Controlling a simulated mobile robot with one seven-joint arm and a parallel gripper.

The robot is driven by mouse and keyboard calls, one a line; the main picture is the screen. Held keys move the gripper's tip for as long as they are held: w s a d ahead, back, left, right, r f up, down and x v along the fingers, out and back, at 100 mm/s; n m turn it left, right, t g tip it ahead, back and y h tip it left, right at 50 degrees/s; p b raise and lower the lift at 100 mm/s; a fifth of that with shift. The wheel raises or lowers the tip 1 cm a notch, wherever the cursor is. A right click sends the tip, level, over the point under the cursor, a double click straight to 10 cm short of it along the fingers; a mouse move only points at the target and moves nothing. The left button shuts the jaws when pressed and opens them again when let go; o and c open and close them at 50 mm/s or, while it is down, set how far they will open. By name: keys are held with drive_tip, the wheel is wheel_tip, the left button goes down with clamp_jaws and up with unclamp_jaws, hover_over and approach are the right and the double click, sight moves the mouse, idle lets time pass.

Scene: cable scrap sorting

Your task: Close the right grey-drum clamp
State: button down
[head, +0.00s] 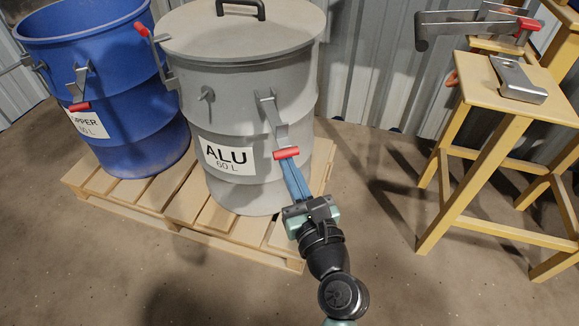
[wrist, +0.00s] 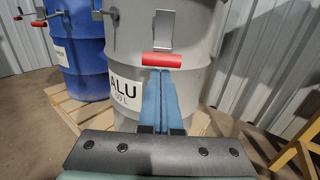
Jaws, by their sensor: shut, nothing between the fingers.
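The grey drum (head: 235,115), marked ALU 60 L, stands on the pallet with its grey lid (head: 240,28) on top. Its right clamp (head: 268,110) is a metal lever hanging down the drum's front right side, ending in a red handle (head: 286,153). In the wrist view the lever (wrist: 163,32) and red handle (wrist: 161,60) are straight ahead. My gripper (head: 287,164) has its blue fingers together, empty, with the tips at the lower edge of the red handle. They also show in the wrist view (wrist: 160,74). Whether they touch the handle, I cannot tell.
The grey drum's left clamp has its red handle (head: 141,29) raised. An open blue drum (head: 90,50) stands to the left on the same wooden pallet (head: 290,264). A yellow wooden stand (head: 475,95) holding metal parts is at the right. The floor between is clear.

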drive_tip(key=shift+r, duration=0.15)
drive_tip(key=p, duration=0.3)
drive_tip(key=shift+s+r, duration=0.15)
drive_tip(key=shift+r, duration=0.15)
